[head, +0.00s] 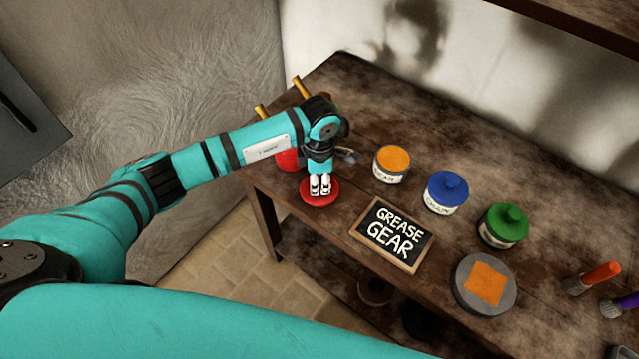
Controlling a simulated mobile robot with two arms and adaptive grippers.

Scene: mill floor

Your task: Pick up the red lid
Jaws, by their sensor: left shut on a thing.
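The red lid (312,196) is a round red disc at the near left edge of the wooden bench. My left gripper (320,190) points down over it, its fingers closed on the lid's middle. I cannot tell whether the lid touches the bench top. Part of the lid is hidden behind the fingers. My right gripper is not in view.
The wooden bench (345,225) holds an open orange-filled tin (377,177), a blue-lidded tin (446,207), a green-lidded tin (486,237) and a "GREASE GEAR" board (375,256). A grey disc (462,302) bears an orange square. A red object (286,160) stands behind my arm.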

